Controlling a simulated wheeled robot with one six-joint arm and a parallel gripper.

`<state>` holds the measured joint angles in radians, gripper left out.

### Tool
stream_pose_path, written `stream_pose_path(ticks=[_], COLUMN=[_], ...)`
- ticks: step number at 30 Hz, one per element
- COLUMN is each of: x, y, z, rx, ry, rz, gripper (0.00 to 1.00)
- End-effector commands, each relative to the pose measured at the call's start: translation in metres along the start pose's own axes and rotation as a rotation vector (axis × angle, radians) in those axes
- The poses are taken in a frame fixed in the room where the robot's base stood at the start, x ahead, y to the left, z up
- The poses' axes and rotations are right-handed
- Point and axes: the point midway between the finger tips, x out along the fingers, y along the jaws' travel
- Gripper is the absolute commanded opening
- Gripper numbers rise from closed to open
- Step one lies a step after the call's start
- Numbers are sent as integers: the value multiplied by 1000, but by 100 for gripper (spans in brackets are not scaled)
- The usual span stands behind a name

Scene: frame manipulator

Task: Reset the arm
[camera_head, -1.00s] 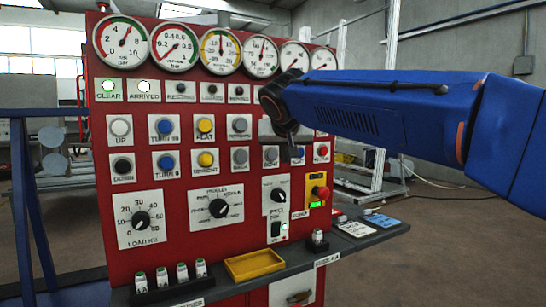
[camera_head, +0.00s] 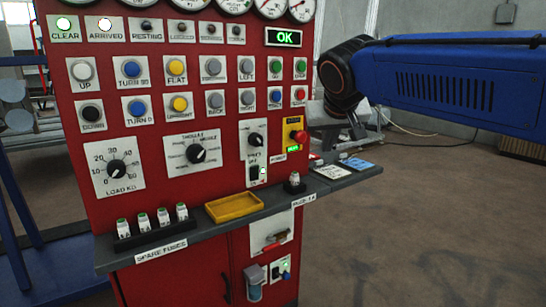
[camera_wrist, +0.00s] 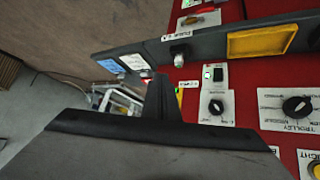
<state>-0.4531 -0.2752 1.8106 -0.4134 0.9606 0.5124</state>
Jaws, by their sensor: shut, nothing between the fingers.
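My blue arm (camera_head: 450,85) reaches in from the right in the head view, with its black wrist joint (camera_head: 345,75) at the right edge of the red control panel. In the wrist view my gripper (camera_wrist: 163,98) is shut and empty, its dark fingers pointing at the panel's shelf. It is apart from the panel controls as far as I can see. In the head view its fingertips are hard to make out below the wrist.
The red panel (camera_head: 120,160) carries gauges, buttons and dials. Its grey shelf (camera_head: 190,240) holds a yellow tray (camera_head: 233,206) and spare fuses (camera_head: 163,217). Open floor (camera_head: 430,230) lies to the right.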

Motion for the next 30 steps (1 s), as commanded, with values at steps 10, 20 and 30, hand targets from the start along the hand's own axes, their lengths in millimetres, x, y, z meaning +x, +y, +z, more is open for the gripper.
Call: stream_pose_path(ticks=[10, 20, 30], x=[2, 8, 13], y=[92, 123, 122], z=[172, 341, 412], rx=[14, 51, 70], ry=[-167, -292, -337], rz=[10, -22, -47], gripper=[0, 0, 0])
